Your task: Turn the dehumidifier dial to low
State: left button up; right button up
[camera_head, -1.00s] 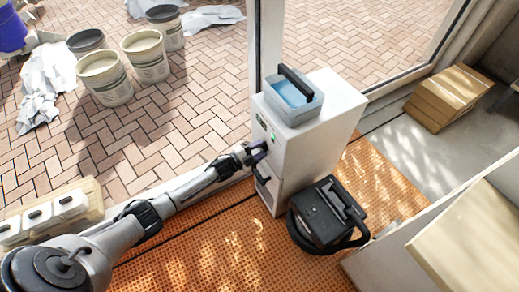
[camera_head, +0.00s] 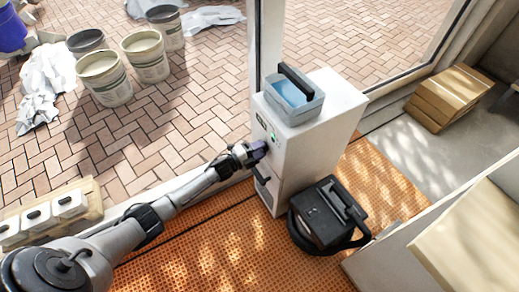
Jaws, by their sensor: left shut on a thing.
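The dehumidifier (camera_head: 318,142) is a tall white cabinet standing on the orange mat by the window frame. A small green light (camera_head: 273,137) shows on its left-facing front, with a dark handle-like part (camera_head: 262,181) lower down. My left gripper (camera_head: 257,151) is at this front, just below the green light. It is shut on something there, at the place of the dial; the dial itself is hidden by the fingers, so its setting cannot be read. My right gripper is not in view.
A grey-blue container with a black handle (camera_head: 294,95) sits on top of the dehumidifier. A black case with a hose (camera_head: 327,214) stands against its right side. Buckets (camera_head: 104,77) stand on the paving, and stacked boxes (camera_head: 449,96) lie at right.

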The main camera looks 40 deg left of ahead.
pick_arm(q)
jog(key=o, duration=0.9)
jog(key=p+v, duration=0.4)
jog(key=v, duration=1)
jog(key=shift+p, duration=0.3)
jog(key=shift+w, duration=0.1)
